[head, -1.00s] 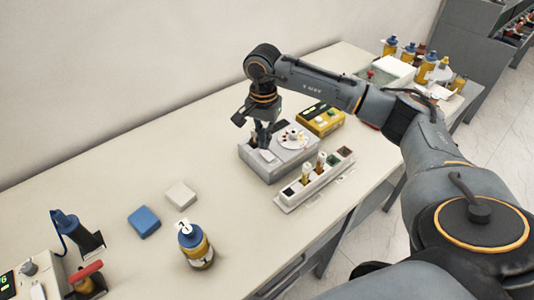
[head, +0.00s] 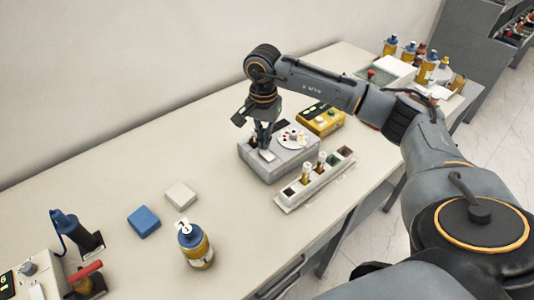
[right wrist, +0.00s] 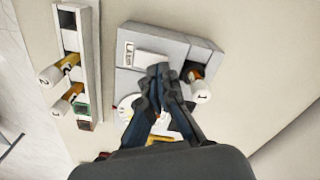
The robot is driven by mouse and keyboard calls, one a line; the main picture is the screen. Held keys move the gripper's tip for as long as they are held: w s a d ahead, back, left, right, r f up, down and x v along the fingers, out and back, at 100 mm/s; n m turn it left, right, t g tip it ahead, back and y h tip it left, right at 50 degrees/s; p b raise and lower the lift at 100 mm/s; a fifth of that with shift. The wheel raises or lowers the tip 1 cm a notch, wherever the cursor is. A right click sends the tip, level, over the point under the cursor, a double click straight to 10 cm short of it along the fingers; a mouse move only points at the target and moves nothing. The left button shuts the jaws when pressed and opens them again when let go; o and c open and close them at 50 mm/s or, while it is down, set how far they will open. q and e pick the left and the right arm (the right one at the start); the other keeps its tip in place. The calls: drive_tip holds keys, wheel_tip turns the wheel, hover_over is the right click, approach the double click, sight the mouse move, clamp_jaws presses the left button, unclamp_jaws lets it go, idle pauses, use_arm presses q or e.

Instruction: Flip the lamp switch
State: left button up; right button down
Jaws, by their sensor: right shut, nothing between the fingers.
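A grey box-shaped device (head: 281,157) stands on the bench, with a round white dial (head: 293,138) and a flat white plate (head: 267,156) on top. The plate also shows in the right wrist view (right wrist: 149,58). I cannot tell for certain which part is the lamp switch. My right gripper (head: 263,145) points down over the device, close to the plate. In the right wrist view its fingertips (right wrist: 159,70) are together and empty, at the plate's edge; contact is unclear. A vial marked 1 (right wrist: 201,95) sits in the device beside the fingers. My left gripper is not in view.
A rack (head: 316,180) with two vials stands in front of the device. A yellow instrument (head: 320,119) is behind it. A blue block (head: 144,221), a white block (head: 181,195) and a blue-capped bottle (head: 195,245) stand to the left. The bench between is clear.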

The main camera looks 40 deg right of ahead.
sight(264, 152)
drive_tip(key=shift+f+b, duration=0.75)
drive_tip(key=shift+f, duration=0.15)
idle(0.4)
drive_tip(key=shift+r+p, duration=2)
drive_tip(key=shift+r, duration=1.55)
drive_tip(key=shift+s+f, duration=0.1)
